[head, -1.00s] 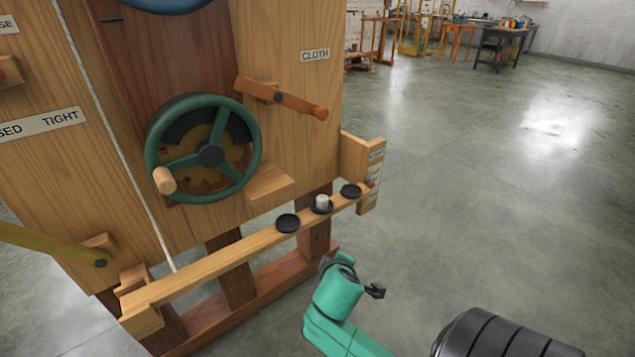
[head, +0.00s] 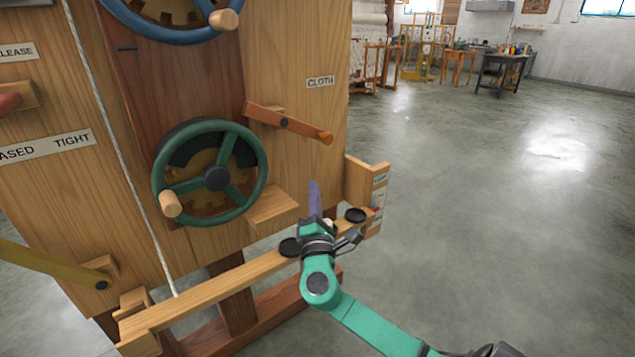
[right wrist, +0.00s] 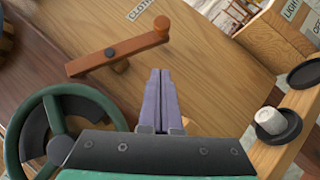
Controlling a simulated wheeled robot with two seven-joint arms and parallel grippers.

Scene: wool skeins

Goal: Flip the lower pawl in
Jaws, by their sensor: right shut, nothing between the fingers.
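The lower pawl (head: 285,122) is an orange-brown lever on a dark pivot, below the CLOTH label. It slopes down to the right to a rounded knob. Its left end appears apart from the toothed wheel behind the green handwheel (head: 216,178). The right wrist view shows the pawl (right wrist: 118,53) above and left of my fingers, and part of the handwheel (right wrist: 40,125) at lower left. My right gripper (head: 314,186) has its purple fingers shut and empty, pointing up, below the pawl's knob in the picture. It also shows in the right wrist view (right wrist: 160,75). My left gripper is out of view.
A wooden block (head: 273,207) juts out under the handwheel. Open floor (head: 480,200) lies to the right.

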